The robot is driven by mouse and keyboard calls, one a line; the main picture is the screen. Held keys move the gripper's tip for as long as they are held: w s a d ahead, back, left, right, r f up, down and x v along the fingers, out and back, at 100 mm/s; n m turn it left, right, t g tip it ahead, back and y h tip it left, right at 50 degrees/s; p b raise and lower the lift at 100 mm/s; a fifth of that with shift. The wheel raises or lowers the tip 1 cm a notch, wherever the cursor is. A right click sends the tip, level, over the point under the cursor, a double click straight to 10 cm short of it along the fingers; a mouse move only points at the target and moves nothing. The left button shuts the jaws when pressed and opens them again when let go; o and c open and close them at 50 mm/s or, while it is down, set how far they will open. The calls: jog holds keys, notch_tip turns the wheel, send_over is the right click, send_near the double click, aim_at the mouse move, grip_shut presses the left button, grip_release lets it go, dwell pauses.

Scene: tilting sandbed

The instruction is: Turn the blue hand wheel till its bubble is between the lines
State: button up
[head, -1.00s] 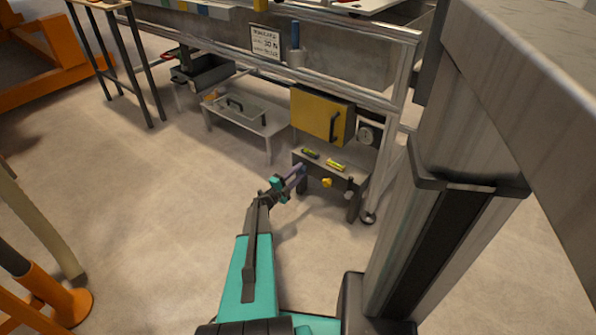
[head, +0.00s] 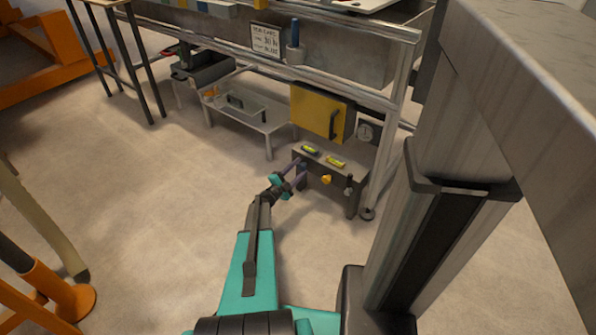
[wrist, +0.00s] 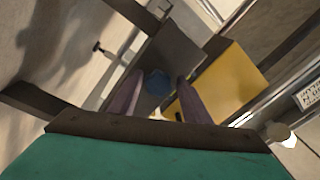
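The blue hand wheel (wrist: 157,82) is on the front face of the low grey bench (wrist: 172,55). In the wrist view it shows between the two purple fingers of my gripper (wrist: 158,77), which are apart. Whether they touch the wheel I cannot tell. In the head view my gripper (head: 301,171) is at the left end of the bench's front and largely hides the wheel. Two yellow-green bubble vials lie on the bench top, a left one (head: 311,150) and a right one (head: 336,161). Their bubbles and lines are too small to read.
A yellow knob (head: 326,180) and a dark knob (head: 349,183) are on the bench front, to the right. The floor to the left is open.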

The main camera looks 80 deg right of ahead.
jog(key=shift+o, duration=0.7)
jog(key=shift+a, duration=0.15)
jog(key=shift+w+a, duration=0.1)
jog(key=shift+a, duration=0.1)
jog(key=p+v, duration=0.2)
jog(key=v, duration=1.1)
jog(key=shift+f+p, duration=0.15)
jog(key=shift+p, duration=0.2)
jog(key=shift+w+a, duration=0.1)
jog(key=shift+w, duration=0.05)
